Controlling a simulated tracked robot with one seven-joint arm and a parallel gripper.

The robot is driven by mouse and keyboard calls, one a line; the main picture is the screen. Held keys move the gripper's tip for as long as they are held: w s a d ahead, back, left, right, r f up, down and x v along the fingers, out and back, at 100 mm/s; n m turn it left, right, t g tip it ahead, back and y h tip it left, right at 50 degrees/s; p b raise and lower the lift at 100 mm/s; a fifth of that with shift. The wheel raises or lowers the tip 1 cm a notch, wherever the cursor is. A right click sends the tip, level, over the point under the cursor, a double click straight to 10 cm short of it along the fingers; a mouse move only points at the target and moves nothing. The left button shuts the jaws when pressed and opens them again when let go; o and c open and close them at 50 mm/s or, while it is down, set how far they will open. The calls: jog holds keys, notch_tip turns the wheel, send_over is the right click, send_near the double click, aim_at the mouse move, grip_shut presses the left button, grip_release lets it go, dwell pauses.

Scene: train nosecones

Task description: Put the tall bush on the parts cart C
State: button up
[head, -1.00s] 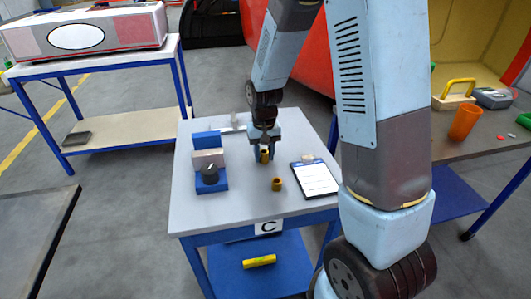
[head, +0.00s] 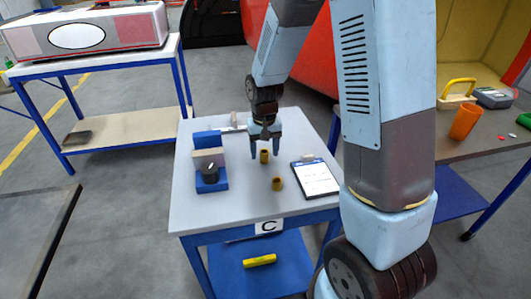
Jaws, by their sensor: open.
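Parts cart C (head: 225,222) has a grey top, blue legs and a "C" label on its front edge. A brass-coloured bush (head: 264,157) stands upright on its top, near the middle. My gripper (head: 264,153) is open and empty just above and around this bush, with one finger on each side. A second brass-coloured bush (head: 277,184) stands on the cart top, nearer the front. The two look alike from here, and I cannot surely tell by height which is the tall one.
On the cart top, a blue fixture with a black knob (head: 210,174) stands left and a clipboard (head: 315,178) lies right. A yellow cylinder (head: 260,260) lies on the lower shelf. Another table at right holds an orange cup (head: 464,122).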

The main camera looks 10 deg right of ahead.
notch_tip(320, 180, up, 11)
jog(key=s+d+r+t, duration=0.2)
jog(key=s+d+r, duration=0.2)
jog(key=s+r, duration=0.3)
jog(key=s+d+r+t, duration=0.3)
jog(key=s+d+r, duration=0.2)
jog(key=s, duration=0.9)
notch_tip(320, 180, up, 3)
jog(key=shift+s+r+t, duration=0.15)
jog(key=shift+r+t, duration=0.05)
jog(key=shift+t, duration=0.1)
